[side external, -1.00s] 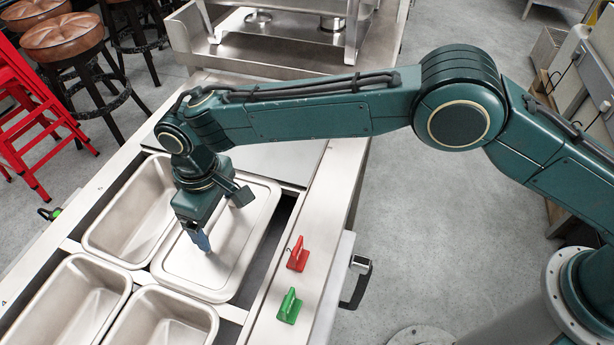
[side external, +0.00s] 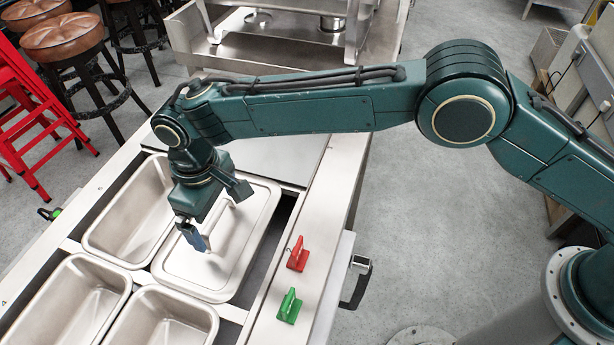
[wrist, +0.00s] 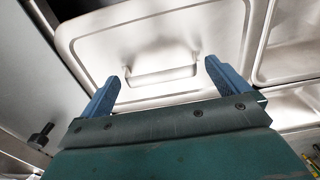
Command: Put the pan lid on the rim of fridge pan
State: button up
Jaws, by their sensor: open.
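The pan lid (side external: 251,232) is a flat metal lid with rounded corners. In the side external view it lies over a pan opening in the counter, right of an open pan. The fridge pan under it is hidden, and I cannot tell how evenly the lid sits on the rim. The lid also shows in the wrist view (wrist: 85,42), with its bar handle (wrist: 160,74) ahead of and between my fingers. My gripper (side external: 199,238) is above the lid, and its blue fingers are open and apart from the handle in the wrist view (wrist: 158,82).
Open metal pans (side external: 128,213) sit left of and in front of the lid. A red clip (side external: 297,255) and a green clip (side external: 289,306) stand on the counter ledge at right. A metal rack (side external: 290,40) stands at the back.

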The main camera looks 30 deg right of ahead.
aim_at(219, 214)
notch_tip(219, 214, up, 11)
dwell(0.5)
jog(key=shift+d, duration=0.1)
dwell(0.4)
jog(key=w+d+r+m+t, duration=0.1)
jog(key=w+d+r+m, duration=0.1)
jog(key=d+r, duration=1.05)
jog(key=s+d+r+m+t+y, duration=0.1)
jog(key=s+d+r, duration=0.15)
jog(key=d, duration=0.55)
jog(key=s+d+r+m, duration=0.1)
jog(key=s+d+r, duration=0.15)
jog(key=d, duration=0.45)
jog(key=s+d+r+m+t, duration=0.1)
jog(key=s+d+m+t, duration=0.1)
jog(key=s+d, duration=0.85)
jog(key=s+d+f+m, duration=0.1)
jog(key=s+d+f, duration=0.2)
jog(key=s+d, duration=0.1)
jog(key=s+d+f+m+t+h, duration=0.1)
jog(key=s+d+f+m, duration=0.1)
jog(key=s+d, duration=0.3)
jog(key=shift+s+f+t, duration=0.3)
jog(key=shift+s+f, duration=0.45)
jog(key=shift+s, duration=0.4)
